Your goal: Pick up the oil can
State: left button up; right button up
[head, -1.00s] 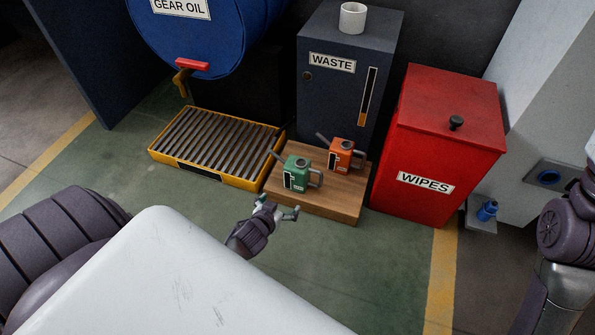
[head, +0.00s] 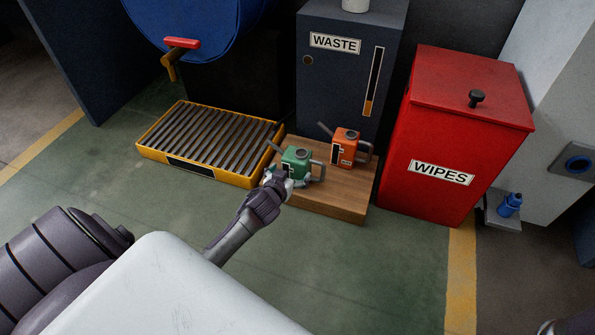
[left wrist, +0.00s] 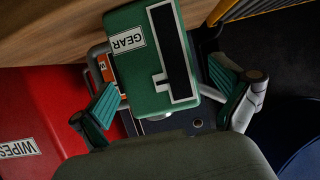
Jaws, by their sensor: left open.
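A green oil can (head: 297,157) stands on a low wooden board (head: 335,203), with its spout to the left and handle to the right. In the left wrist view the can (left wrist: 128,72) fills the middle, with a "GEAR" label and a dark gauge strip. An orange oil can (head: 343,152) stands behind it to the right. My left gripper (head: 290,181) is at the near side of the green can. In the left wrist view its open fingers (left wrist: 165,78) lie to either side of the can; contact cannot be told.
A yellow drip tray (head: 160,156) with a grate lies left of the board. A dark waste cabinet (head: 340,80) stands behind, a red wipes bin (head: 440,140) to the right, and a blue drum (head: 200,25) at back left. The green floor in front is clear.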

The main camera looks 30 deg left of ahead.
aim_at(293, 173)
pick_arm(q)
jog(key=b+x, duration=0.4)
jog(key=shift+d+f, duration=0.15)
jog(key=shift+f, duration=0.25)
jog(key=shift+w, duration=0.45)
jog(key=shift+r, duration=0.1)
jog(key=c, duration=1.2)
jog(key=shift+o, duration=0.2)
jog(key=shift+r, duration=0.1)
